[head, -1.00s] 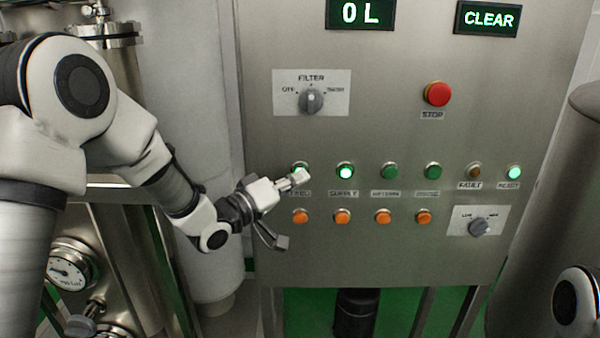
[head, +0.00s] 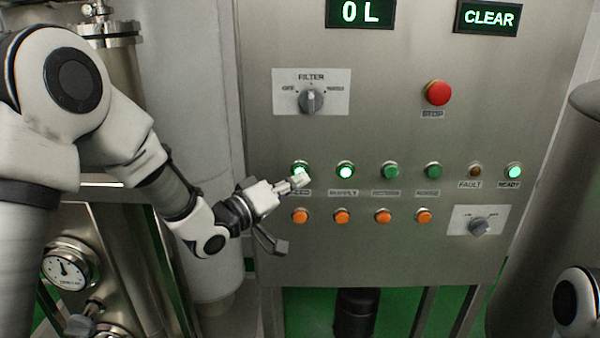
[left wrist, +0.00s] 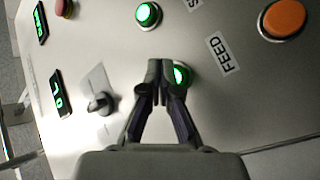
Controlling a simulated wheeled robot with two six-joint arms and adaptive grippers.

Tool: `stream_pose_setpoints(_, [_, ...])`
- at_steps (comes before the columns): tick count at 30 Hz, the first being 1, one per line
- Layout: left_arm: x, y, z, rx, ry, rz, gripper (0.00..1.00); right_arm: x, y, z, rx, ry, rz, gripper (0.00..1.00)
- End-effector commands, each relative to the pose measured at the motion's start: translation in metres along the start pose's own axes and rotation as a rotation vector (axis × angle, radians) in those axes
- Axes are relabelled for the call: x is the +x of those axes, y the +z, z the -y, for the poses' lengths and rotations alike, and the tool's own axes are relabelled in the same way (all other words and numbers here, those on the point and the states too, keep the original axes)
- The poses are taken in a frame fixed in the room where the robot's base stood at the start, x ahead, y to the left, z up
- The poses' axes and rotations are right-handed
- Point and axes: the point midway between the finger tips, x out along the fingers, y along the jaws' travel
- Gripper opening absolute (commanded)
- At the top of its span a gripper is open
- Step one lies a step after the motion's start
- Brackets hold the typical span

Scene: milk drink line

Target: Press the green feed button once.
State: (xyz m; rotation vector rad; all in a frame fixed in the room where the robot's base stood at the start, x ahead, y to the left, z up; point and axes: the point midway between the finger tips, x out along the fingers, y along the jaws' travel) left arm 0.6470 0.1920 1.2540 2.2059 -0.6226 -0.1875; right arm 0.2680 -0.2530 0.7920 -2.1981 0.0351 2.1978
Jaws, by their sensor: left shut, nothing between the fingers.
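The green feed button (head: 300,167) is lit, at the left end of the upper button row on the steel panel. In the left wrist view the lit feed button (left wrist: 181,75) is partly hidden behind my fingers, with the FEED label beside it. My left gripper (head: 300,180) is shut and empty, its tips in front of the panel and just below the button in the head view. The fingertips (left wrist: 160,68) overlap the button's edge in the wrist view; I cannot tell whether they touch it. My right gripper is not in view.
The lit supply button (head: 345,170) is just right of feed. Orange buttons (head: 342,216) run below. The red stop button (head: 437,93) and filter knob (head: 311,100) are higher up. Displays read 0 L (head: 361,13) and CLEAR (head: 488,18). A gauge (head: 68,270) is at lower left.

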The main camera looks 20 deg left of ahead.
Motion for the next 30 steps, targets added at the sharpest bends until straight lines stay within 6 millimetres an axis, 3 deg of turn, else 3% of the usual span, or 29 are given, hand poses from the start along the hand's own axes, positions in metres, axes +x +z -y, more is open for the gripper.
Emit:
stream_pose_setpoints(5, [-0.002,0.002,-0.001,0.0,0.0,0.001,0.0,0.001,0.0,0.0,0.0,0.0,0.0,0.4])
stream_pose_setpoints(19, [-0.033,0.024,-0.024,-0.001,0.0,0.0,0.0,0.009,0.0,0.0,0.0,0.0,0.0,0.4])
stream_pose_setpoints(30, [-0.035,0.025,-0.025,0.0,0.0,0.0,0.0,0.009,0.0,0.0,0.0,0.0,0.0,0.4])
